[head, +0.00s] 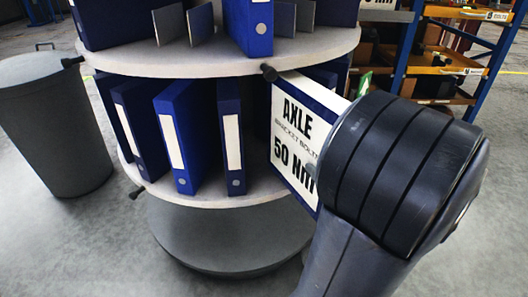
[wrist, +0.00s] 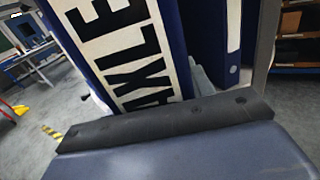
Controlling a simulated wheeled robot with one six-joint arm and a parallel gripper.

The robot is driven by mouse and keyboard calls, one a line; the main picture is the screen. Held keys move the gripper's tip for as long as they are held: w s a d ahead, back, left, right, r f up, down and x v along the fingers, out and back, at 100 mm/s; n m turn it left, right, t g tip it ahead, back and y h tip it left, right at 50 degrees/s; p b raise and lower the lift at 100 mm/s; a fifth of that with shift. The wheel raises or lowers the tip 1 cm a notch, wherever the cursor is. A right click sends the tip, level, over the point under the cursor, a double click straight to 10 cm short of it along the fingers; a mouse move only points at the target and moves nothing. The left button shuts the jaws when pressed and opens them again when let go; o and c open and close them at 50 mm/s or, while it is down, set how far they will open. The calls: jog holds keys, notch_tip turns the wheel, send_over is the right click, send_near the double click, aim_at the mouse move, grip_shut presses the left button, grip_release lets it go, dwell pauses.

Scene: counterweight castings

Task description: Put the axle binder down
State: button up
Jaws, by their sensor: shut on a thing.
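The axle binder (head: 296,140) is blue with a white label reading "AXLE", smaller text and "50 NM". In the head view it is tilted at the right edge of the round rack's lower shelf (head: 215,196). I cannot tell whether it touches the shelf. In the wrist view its label (wrist: 120,47) fills the upper middle, close to the camera. My gripper (wrist: 165,122) is shut on the axle binder. Its fingertips are hidden, and in the head view my arm covers the binder's lower right.
Several blue binders (head: 177,145) stand on the lower shelf left of the axle binder. The upper shelf (head: 200,62) hangs close above and holds more binders and grey dividers. A grey bin (head: 52,125) stands at left. An orange-and-blue rack (head: 440,70) is behind at right.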

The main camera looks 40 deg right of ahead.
aim_at(284, 140)
jog(key=w+b, duration=0.1)
jog(key=w, duration=0.5)
jog(key=w+d+b, duration=0.1)
jog(key=w, duration=0.5)
jog(key=w+d+b, duration=0.1)
jog(key=w, duration=0.5)
jog(key=shift+s+f+b, duration=0.1)
jog(key=shift+f+b, duration=0.8)
jog(key=shift+f, duration=0.7)
jog(key=shift+f, duration=0.2)
jog(key=o, duration=1.6)
jog(key=shift+f, duration=0.1)
jog(key=shift+c, duration=0.2)
jog(key=shift+s+r, duration=0.1)
jog(key=shift+r, duration=0.2)
jog(key=s+a+p, duration=0.1)
jog(key=s+p, duration=0.1)
jog(key=s, duration=0.9)
jog(key=shift+s+a, duration=0.2)
jog(key=shift+s, duration=0.2)
jog(key=shift+f, duration=0.1)
